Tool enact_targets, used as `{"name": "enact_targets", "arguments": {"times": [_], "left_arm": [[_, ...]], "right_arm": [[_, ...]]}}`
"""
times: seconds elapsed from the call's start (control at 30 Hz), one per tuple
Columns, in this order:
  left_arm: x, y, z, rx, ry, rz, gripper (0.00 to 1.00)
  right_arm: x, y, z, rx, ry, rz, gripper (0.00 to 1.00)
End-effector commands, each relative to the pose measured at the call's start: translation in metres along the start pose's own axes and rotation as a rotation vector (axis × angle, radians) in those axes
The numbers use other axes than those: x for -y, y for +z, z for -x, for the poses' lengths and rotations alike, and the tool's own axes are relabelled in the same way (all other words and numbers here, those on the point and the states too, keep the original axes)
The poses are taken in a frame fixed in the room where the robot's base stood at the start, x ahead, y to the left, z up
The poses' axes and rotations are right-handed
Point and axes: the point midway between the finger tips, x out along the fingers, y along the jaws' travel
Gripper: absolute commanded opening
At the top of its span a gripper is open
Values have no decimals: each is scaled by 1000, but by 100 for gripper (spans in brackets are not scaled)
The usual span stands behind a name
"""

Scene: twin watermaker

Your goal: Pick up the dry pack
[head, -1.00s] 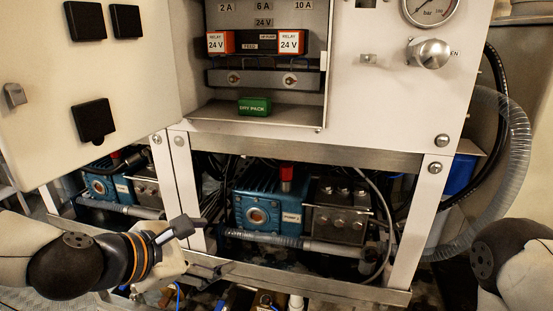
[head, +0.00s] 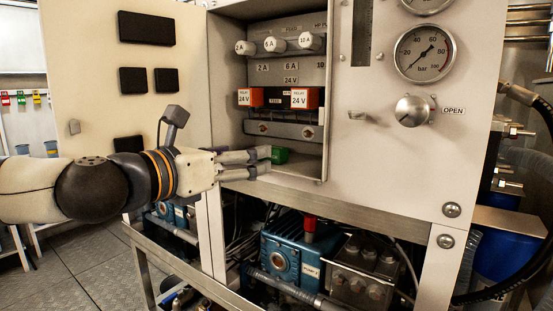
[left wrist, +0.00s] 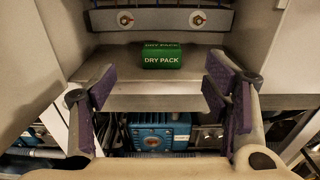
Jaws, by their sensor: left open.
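The dry pack (left wrist: 162,57) is a small green block with white lettering. It sits on the cabinet's inner shelf (left wrist: 150,98), and in the left wrist view it is centred beyond my fingers. In the head view the dry pack (head: 279,155) is partly hidden behind my left gripper. My left gripper (head: 268,159) is open at the cabinet's mouth. In the left wrist view its purple-padded fingers (left wrist: 160,92) are spread wide, with nothing between them. The dry pack lies farther in than the fingertips, apparently untouched. My right gripper is not in view.
Above the dry pack are a rail (head: 284,130) and orange relays (head: 304,98). A pressure gauge (head: 424,52) and a knob (head: 412,110) are on the right panel. A blue pump (head: 290,258) sits below.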

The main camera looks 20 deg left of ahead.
Motion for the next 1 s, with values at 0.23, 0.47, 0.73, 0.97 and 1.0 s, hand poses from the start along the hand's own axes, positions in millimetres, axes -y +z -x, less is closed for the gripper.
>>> {"name": "enact_targets", "arguments": {"times": [0.23, 0.47, 0.73, 0.97, 1.0], "left_arm": [[1, -3, -40, -6, -2, -2, 70], [1, 0, -79, -5, -1, -1, 70], [2, 2, -81, -2, -1, -1, 65], [2, 2, -81, -2, -1, -1, 19], [2, 2, -81, -2, -1, -1, 19]], "right_arm": [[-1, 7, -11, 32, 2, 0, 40], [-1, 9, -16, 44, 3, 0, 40], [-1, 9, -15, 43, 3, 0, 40], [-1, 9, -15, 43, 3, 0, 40], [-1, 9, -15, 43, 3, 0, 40]]}}
